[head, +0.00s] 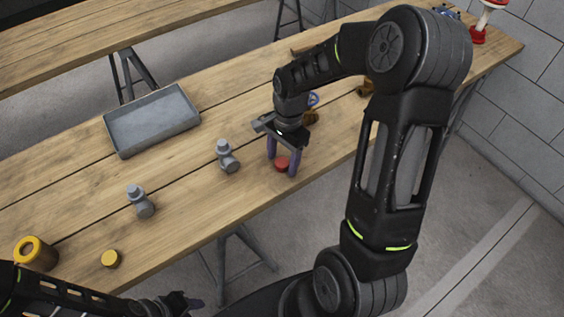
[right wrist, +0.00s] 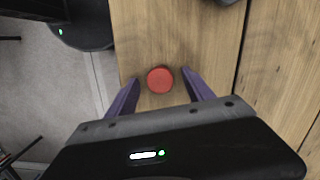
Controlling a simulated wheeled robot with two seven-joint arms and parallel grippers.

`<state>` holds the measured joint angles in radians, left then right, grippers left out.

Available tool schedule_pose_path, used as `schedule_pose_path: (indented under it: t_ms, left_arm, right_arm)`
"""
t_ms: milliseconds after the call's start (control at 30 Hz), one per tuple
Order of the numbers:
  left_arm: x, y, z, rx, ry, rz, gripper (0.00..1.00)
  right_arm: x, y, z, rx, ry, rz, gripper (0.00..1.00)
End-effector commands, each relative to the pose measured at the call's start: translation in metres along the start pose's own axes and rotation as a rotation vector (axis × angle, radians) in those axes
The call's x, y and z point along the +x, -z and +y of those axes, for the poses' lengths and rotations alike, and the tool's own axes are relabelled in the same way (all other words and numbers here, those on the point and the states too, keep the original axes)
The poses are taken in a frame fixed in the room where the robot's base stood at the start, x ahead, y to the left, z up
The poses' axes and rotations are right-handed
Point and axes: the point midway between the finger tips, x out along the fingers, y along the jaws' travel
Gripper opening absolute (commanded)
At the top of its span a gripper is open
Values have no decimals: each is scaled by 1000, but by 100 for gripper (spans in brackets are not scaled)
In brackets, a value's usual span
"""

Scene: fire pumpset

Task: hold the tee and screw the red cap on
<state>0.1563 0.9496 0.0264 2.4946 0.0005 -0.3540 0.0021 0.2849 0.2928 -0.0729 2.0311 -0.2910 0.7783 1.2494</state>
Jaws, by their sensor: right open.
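The red cap (head: 282,164) lies on the wooden table near its front edge. My right gripper (head: 281,168) points down over it, with its purple fingers apart on either side. In the right wrist view the red cap (right wrist: 160,79) sits between the open fingertips (right wrist: 161,80), with a gap on each side. One grey tee (head: 228,158) stands just left of the cap, and a second grey tee (head: 141,203) stands farther left. I cannot tell which is the task's tee. My left gripper (head: 186,302) is low at the picture's bottom, off the table's front edge; its jaw opening is unclear.
A grey tray (head: 152,120) lies toward the back. The table between the tees is clear.

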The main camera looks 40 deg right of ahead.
Motion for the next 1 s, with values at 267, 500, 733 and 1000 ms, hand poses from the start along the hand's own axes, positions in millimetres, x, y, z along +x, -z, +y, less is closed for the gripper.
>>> schedule_pose_path:
  t_ms: [267,500,733,1000]
  left_arm:
    - [0,0,0,0,0,0,36]
    - [0,0,0,0,0,0,36]
    - [0,0,0,0,0,0,36]
    - [0,0,0,0,0,0,36]
  right_arm:
    - [0,0,0,0,0,0,61]
    - [0,0,0,0,0,0,56]
    - [0,0,0,0,0,0,38]
    - [0,0,0,0,0,0,16]
